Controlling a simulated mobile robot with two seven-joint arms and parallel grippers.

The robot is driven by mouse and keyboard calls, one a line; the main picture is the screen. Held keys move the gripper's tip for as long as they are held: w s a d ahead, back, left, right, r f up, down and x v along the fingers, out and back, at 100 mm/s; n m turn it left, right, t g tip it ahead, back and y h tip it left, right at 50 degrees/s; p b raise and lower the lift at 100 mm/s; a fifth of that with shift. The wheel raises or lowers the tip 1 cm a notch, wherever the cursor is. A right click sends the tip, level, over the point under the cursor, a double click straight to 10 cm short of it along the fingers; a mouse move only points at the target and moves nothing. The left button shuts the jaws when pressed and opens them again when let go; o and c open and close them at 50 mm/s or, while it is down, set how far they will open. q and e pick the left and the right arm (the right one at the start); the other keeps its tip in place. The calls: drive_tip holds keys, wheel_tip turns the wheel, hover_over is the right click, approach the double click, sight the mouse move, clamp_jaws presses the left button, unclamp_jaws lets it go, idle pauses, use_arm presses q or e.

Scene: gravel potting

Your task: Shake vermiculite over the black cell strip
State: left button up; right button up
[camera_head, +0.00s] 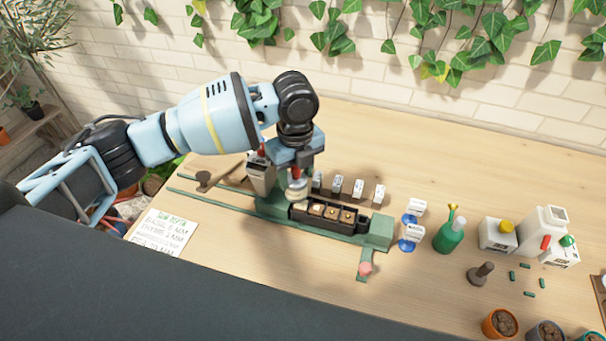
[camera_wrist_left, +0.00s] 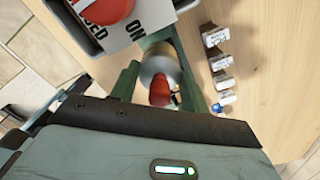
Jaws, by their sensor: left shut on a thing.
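The black cell strip (camera_head: 336,222) sits in a green holder (camera_head: 377,236) on the table, with brown fill showing in several of its cells. My left gripper (camera_head: 296,177) is shut on a small pale cylindrical shaker (camera_head: 297,192) with a red part. It holds the shaker over or just beside the left end of the strip; the exact gap is hard to tell. In the left wrist view the shaker (camera_wrist_left: 160,68) sits between my fingers, its red part (camera_wrist_left: 160,92) towards the wrist. Its underside is hidden. My right gripper is out of view.
A grey box with a red knob (camera_head: 261,172) stands close left of my gripper. Small white labels (camera_head: 359,188) stand behind the strip. A green bottle (camera_head: 449,235), white containers (camera_head: 498,235) and pots (camera_head: 500,323) are to the right. A written card (camera_head: 161,232) lies left.

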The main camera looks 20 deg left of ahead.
use_arm(q)
drive_tip(key=shift+d, duration=1.25)
drive_tip(key=shift+a, duration=1.3)
drive_tip(key=shift+d, duration=1.3)
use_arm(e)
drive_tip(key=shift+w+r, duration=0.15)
